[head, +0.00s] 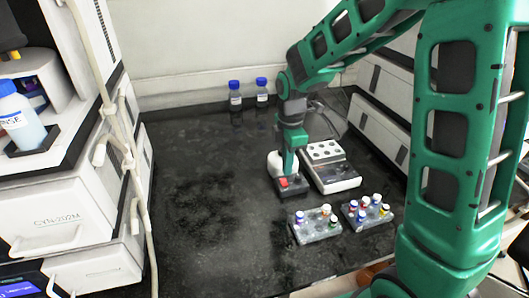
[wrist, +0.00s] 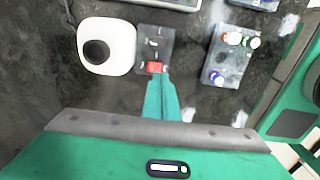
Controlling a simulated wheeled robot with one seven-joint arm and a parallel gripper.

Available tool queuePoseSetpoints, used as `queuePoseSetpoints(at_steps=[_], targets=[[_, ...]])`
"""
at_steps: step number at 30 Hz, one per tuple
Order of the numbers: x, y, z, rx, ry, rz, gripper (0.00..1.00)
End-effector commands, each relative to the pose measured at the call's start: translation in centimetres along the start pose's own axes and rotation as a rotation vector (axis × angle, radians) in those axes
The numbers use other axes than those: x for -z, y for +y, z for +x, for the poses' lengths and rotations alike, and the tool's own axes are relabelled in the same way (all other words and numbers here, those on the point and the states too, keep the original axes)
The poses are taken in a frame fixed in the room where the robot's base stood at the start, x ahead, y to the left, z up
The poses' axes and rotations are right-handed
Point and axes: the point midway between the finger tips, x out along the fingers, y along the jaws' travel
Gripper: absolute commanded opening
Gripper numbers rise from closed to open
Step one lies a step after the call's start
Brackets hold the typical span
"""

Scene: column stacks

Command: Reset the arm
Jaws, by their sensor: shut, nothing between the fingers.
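My green arm reaches down from the upper right in the head view. My gripper (head: 287,173) is shut and empty, pointing down just above or against a small dark unit with a red part (head: 284,183). In the wrist view the shut green fingers (wrist: 160,80) end right at the red part (wrist: 155,67). I cannot tell whether they touch it. A white rounded device (wrist: 119,47) with a black round top stands to the left of the dark unit in the wrist view; in the head view it is partly hidden behind my gripper.
Two racks of coloured-cap vials (head: 317,231) (head: 371,215) stand in front and to the right. A white-topped block (head: 327,152) with round wells stands close to my gripper's right. Two blue-capped bottles (head: 235,100) (head: 261,96) stand at the back. The dark bench's left half is clear.

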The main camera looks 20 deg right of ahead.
Motion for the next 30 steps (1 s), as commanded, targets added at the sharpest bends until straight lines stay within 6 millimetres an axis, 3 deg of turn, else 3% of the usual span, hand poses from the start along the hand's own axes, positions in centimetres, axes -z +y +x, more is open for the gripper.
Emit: queuePoseSetpoints(at_steps=[5,11,15,21,27,30], targets=[[-1.0,-0.5,-0.6,-0.002,-0.004,0.057,0.0],[-6.5,-4.6,-3.8,-0.014,-0.025,0.44,0.0],[-10.8,-9.4,-6.1,-0.019,-0.035,0.815,0.0],[-15.1,-17.0,-8.3,-0.022,-0.032,1.349,0.0],[-17.0,-24.1,-9.0,-0.009,-0.014,1.831,0.0],[-17.3,-26.5,-9.0,0.0,-0.006,2.002,0.0]])
